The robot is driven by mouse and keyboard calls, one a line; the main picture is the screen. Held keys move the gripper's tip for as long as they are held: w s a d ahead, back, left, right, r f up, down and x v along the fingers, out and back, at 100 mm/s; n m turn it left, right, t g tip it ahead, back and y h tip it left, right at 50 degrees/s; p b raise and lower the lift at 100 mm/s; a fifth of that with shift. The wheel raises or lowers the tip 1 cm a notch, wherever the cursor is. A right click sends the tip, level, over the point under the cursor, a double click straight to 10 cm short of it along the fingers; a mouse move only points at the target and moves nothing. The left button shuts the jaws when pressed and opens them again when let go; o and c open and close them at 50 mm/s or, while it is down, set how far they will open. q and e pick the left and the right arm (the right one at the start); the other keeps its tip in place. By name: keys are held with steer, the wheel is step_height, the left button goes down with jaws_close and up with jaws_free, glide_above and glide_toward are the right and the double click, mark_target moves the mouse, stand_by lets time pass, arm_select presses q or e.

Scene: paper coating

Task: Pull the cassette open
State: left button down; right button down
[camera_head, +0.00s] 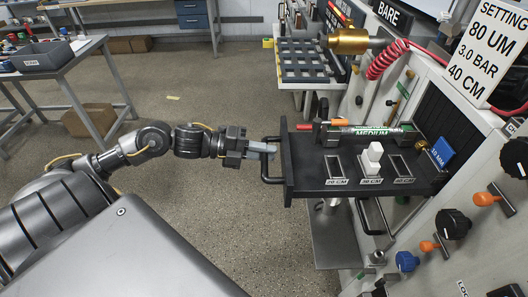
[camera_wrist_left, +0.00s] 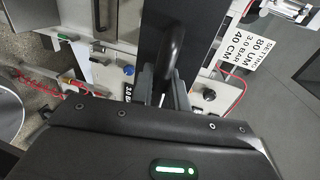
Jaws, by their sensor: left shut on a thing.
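The cassette is a black drawer-like tray (camera_head: 312,183) that sticks out from the machine's front at the right of the head view. Its front plate carries a black bar handle (camera_head: 264,172), which also shows in the left wrist view (camera_wrist_left: 174,42). My left gripper (camera_head: 268,148) reaches in from the left and is shut on the handle. In the left wrist view, its fingers (camera_wrist_left: 168,88) are at the handle, partly hidden by the gripper body. My right gripper is not in view.
The tray carries a rod labelled MEDIUM (camera_head: 372,131), a white block (camera_head: 372,158) in the middle slot and a blue block (camera_head: 441,150). Knobs (camera_head: 453,223) and a sign (camera_head: 480,50) are on the machine. Floor left of the tray is clear.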

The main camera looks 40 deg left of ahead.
arm_select(q)
steer(key=shift+s+a+f, duration=0.1)
steer(key=shift+s+a, duration=0.05)
steer(key=shift+s, duration=0.1)
steer(key=c, duration=1.4)
jaws_free()
steer(key=shift+a, duration=0.1)
steer(key=shift+c, duration=0.2)
steer(key=b+v, duration=0.1)
steer(key=v, duration=1)
